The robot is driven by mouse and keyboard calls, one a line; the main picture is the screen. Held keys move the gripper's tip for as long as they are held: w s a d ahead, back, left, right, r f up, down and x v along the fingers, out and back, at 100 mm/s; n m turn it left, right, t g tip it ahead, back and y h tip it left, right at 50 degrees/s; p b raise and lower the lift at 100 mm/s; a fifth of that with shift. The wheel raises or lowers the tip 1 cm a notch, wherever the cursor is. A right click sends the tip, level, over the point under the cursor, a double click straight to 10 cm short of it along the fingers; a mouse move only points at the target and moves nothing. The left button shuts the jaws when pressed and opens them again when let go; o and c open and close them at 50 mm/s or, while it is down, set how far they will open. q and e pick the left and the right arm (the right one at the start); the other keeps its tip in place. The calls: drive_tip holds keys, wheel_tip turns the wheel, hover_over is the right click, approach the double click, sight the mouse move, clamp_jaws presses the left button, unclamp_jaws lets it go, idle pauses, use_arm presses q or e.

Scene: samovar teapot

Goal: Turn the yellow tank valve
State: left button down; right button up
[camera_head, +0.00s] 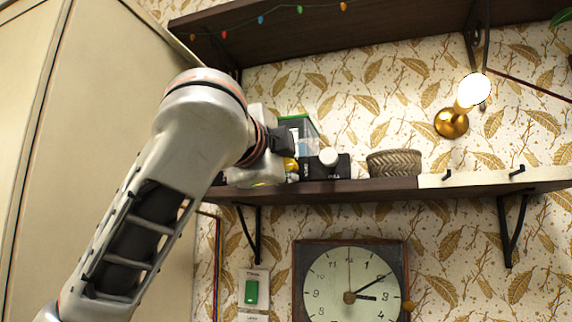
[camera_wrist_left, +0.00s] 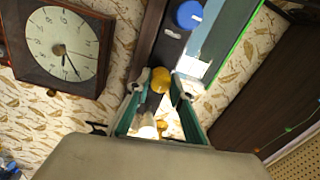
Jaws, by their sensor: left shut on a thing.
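The yellow tank valve (camera_head: 291,164) is a small round knob at the left end of a dark device on the shelf. In the left wrist view the yellow valve (camera_wrist_left: 160,80) sits between the two fingertips. My left gripper (camera_wrist_left: 161,84) is shut on it from both sides. In the head view my left gripper (camera_head: 284,152) reaches the shelf's left end, and its wrist hides part of the device. The clear tank (camera_head: 304,130) with a green edge stands behind the valve. My right gripper is in neither view.
A clock (camera_head: 350,285) and green switch (camera_head: 251,292) are below. A lit lamp (camera_head: 470,92) is right.

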use_arm(q)
drive_tip(key=shift+a+r, duration=0.1)
drive_tip(key=c, duration=1.8)
unclamp_jaws()
drive_tip(key=shift+w, duration=0.1)
drive_tip(key=shift+s, duration=0.55)
drive_tip(key=v, duration=1.1)
drive_tip(key=shift+a, duration=0.1)
